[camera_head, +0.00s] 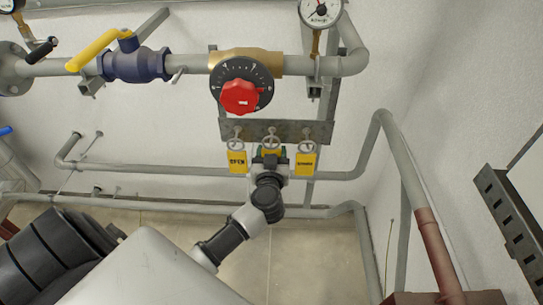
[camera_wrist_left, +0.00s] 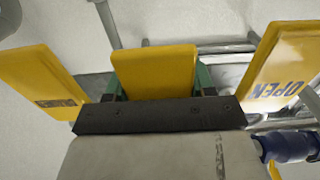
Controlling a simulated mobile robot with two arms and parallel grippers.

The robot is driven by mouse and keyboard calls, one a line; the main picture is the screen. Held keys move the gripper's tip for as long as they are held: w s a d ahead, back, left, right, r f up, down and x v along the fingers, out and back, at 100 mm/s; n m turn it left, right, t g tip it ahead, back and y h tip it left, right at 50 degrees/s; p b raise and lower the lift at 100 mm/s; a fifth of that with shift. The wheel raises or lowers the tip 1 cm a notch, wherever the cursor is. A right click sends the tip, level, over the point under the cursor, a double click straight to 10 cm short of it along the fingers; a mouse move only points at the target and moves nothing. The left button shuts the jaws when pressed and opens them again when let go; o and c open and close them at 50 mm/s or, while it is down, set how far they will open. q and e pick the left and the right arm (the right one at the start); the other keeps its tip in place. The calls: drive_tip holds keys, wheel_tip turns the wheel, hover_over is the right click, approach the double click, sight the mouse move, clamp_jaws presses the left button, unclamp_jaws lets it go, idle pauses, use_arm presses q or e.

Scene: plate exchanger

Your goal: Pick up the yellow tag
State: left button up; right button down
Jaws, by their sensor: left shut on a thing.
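Three yellow tags hang side by side below a grey metal bracket (camera_head: 277,131). The left tag (camera_head: 237,162) reads OPEN; the right tag (camera_head: 306,162) has small dark text. The middle yellow tag (camera_head: 271,152) is mostly hidden by my left gripper (camera_head: 270,158). In the left wrist view my left gripper (camera_wrist_left: 157,84) has its green fingers on both sides of the middle tag (camera_wrist_left: 155,68) and is shut on it. The OPEN tag (camera_wrist_left: 280,65) is to its right there, and the other tag (camera_wrist_left: 38,80) to its left. My right gripper is not in view.
Small round hooks (camera_head: 271,142) sit on the bracket above the tags. Above is a red knob (camera_head: 241,97) on a black dial. A blue valve with a yellow handle (camera_head: 93,50) is at upper left. Grey pipes (camera_head: 340,175) run behind and right of the tags.

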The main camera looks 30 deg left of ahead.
use_arm(q)
drive_tip(key=b+v, duration=0.2)
drive_tip(key=v, duration=1.6)
drive_tip(key=shift+r+b, duration=0.25)
drive_tip(key=shift+b, duration=0.15)
drive_tip(key=shift+w+a+p, duration=0.3)
drive_tip(key=shift+p, duration=0.05)
drive_tip(key=shift+p+x, duration=3.5)
drive_tip(key=shift+x, duration=5.1)
drive_tip(key=shift+d, duration=0.1)
